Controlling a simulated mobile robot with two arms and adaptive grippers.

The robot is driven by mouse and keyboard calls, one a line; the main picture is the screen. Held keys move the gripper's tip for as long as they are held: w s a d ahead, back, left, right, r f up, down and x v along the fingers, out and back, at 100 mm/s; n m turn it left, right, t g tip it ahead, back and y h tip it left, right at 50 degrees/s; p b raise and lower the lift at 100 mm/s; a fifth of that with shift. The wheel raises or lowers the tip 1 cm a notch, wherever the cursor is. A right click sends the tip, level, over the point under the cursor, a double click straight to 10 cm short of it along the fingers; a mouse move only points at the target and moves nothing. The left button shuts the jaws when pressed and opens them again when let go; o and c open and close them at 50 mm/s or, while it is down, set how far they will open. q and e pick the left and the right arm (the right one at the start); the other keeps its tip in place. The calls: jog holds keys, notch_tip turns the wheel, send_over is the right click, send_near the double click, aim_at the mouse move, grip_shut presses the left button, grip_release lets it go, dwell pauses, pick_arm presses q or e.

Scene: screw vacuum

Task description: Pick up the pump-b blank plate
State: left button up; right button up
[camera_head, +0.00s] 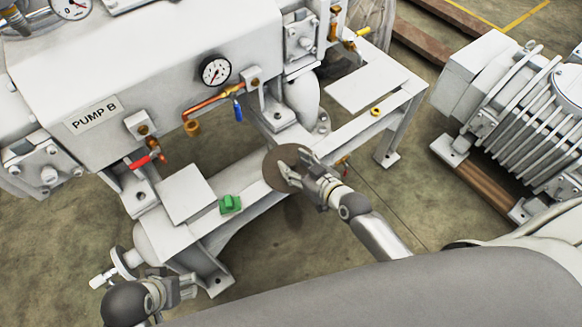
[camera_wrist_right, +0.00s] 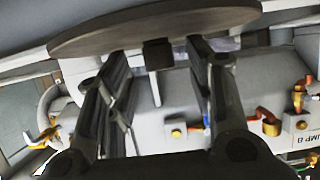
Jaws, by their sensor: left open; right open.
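The blank plate appears to be the round brown disc (camera_head: 278,176) at the front edge of the white pump frame in the head view. In the right wrist view the disc (camera_wrist_right: 150,27) spans the top, with a small dark block (camera_wrist_right: 157,54) on its near face. My right gripper (camera_head: 291,166) is at the disc, partly covering it. In the wrist view its open fingers (camera_wrist_right: 158,60) stand on either side of the block, with gaps visible. My left gripper (camera_head: 186,285) is open and empty at the lower left, away from the disc.
The pump body with its PUMP B label (camera_head: 93,114) stands behind. A green part (camera_head: 230,204) and a yellow ring (camera_head: 376,110) rest on the white frame (camera_head: 350,130). A finned motor (camera_head: 535,110) stands at the right. Floor is bare between frame and motor.

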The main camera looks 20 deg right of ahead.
jog(key=shift+w, duration=0.15)
grip_shut()
jog(key=shift+r, duration=0.15)
dwell(0.5)
